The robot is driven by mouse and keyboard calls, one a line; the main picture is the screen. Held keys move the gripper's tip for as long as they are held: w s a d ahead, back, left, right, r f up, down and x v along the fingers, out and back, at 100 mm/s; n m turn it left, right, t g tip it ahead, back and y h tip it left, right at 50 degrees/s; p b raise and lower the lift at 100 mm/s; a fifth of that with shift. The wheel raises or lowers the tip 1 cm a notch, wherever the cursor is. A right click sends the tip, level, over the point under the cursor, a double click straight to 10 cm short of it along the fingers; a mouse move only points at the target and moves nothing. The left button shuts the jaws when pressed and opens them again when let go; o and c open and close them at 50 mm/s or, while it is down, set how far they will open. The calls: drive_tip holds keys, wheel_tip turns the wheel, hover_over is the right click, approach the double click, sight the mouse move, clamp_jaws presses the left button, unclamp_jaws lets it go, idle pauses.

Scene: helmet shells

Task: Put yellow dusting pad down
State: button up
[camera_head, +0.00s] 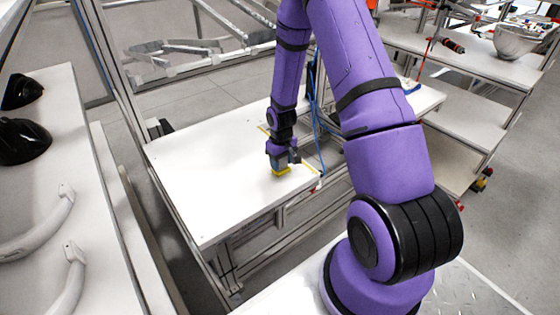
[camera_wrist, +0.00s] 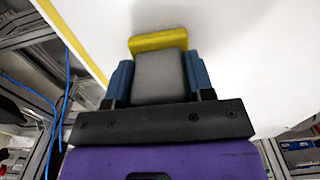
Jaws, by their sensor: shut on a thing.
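The dusting pad has a yellow base (camera_head: 281,171) and a grey block on top (camera_wrist: 158,77). In the wrist view its yellow edge (camera_wrist: 158,41) shows beyond the grey block. My gripper (camera_head: 284,155) is shut on the grey block, with a blue finger on each side of it in the wrist view (camera_wrist: 158,82). The pad is at the white table top (camera_head: 215,180), near its right edge. I cannot tell whether its underside touches the table. My fingers hide part of the pad in the head view.
Yellow tape lines (camera_head: 309,166) mark the table near the pad. The table is clear to the left and front. Black helmet shells (camera_head: 22,141) and white curved parts (camera_head: 40,225) lie on a left bench. Blue cables (camera_head: 319,130) hang behind my gripper.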

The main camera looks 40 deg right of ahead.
drive_tip(key=shift+f, duration=0.15)
drive_tip(key=o, duration=0.8)
drive_tip(key=shift+o, duration=0.2)
